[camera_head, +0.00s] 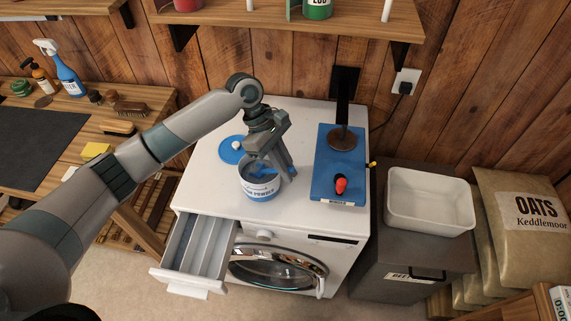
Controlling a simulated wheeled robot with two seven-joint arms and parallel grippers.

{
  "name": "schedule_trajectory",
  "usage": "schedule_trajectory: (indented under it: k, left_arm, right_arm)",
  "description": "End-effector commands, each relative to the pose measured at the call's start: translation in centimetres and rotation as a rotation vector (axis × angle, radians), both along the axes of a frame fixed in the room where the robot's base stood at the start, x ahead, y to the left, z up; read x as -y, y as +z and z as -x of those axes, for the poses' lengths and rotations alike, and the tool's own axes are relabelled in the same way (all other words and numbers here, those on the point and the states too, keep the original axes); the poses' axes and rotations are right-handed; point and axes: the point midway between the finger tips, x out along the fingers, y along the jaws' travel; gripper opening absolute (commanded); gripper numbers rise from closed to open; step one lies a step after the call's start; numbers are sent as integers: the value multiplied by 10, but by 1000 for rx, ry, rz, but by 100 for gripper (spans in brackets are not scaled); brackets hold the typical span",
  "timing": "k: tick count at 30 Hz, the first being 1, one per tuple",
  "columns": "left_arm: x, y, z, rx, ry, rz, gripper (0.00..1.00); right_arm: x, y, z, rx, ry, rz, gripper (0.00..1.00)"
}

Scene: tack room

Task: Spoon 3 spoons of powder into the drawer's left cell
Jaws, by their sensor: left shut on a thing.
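A white tub (260,191) with a blue powder label stands on the white washing machine (215,188), near its front. My left gripper (272,162) is over the tub's mouth, shut on a blue spoon (262,172) whose lower part is in the tub. Whether the spoon carries powder is too small to tell. The machine's drawer (184,276) is pulled out at the front left, with long cells side by side. Its left cell (180,244) shows; I make out no powder in it. My right gripper is not in view.
The tub's blue lid (230,152) lies behind the tub. A blue board (328,188) with a brown round piece and a red knob lies to the right. A grey bin with a white basin (430,218) stands farther right. A bench (152,102) is at left.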

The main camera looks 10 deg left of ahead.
Motion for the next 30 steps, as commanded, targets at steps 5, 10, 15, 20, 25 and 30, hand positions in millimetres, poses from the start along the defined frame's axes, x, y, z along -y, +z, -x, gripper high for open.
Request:
schedule_trajectory:
  k: [5, 10, 15, 20, 25, 30]
  left_arm:
    - [3, 2, 2, 11, -2, -25, 0]
    - [5, 2, 2, 20, -1, -47, 0]
    - [6, 3, 3, 31, -1, -70, 0]
    - [8, 3, 4, 40, -1, -90, 0]
    - [13, 5, 6, 63, -5, -139, 0]
    - [20, 5, 8, 109, -6, -238, 0]
  right_arm:
    - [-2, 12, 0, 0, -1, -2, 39]
    - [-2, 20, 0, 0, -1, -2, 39]
    - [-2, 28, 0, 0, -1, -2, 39]
    - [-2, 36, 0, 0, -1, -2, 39]
    - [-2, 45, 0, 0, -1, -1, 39]
    - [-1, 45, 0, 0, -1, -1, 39]
